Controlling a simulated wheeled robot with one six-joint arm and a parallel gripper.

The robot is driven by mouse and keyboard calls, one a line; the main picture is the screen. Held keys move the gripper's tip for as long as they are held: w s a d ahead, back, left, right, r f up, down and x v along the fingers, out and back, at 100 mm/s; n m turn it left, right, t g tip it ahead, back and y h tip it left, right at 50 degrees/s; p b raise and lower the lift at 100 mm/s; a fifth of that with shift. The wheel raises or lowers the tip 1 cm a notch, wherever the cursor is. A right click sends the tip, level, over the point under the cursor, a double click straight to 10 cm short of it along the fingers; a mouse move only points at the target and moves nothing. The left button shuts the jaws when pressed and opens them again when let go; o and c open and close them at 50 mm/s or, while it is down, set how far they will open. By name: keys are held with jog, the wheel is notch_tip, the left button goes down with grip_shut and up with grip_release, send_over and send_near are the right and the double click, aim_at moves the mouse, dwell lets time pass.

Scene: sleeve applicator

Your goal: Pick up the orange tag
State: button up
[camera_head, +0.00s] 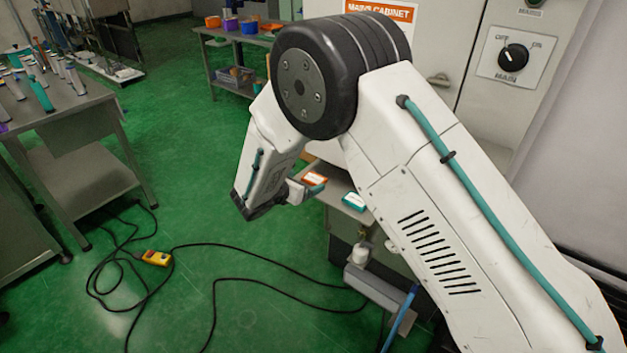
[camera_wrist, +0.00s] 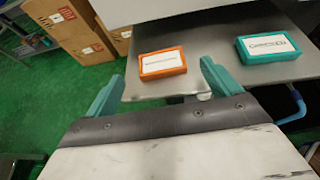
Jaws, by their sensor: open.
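The orange tag (camera_wrist: 163,63) is a small orange block with a white label. It lies flat on a grey metal shelf (camera_wrist: 207,38) in the wrist view, and it also shows in the head view (camera_head: 314,179). My gripper (camera_wrist: 160,82) is open, with its two teal fingers apart and nothing between them. In the wrist view the tag lies just beyond the fingertips, roughly centred between them. In the head view my arm hides most of the gripper and part of the shelf.
A teal tag (camera_wrist: 268,46) with a white label lies on the same shelf to the right. Cardboard boxes (camera_wrist: 72,32) stand at the upper left. The mains cabinet (camera_head: 470,60) is behind my arm. Black cables and a yellow control box (camera_head: 157,258) lie on the green floor.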

aim_at(314, 177)
jog(key=x, duration=0.4)
jog(key=shift+f, duration=0.1)
jog(key=c, duration=1.1)
jog(key=shift+o, duration=0.2)
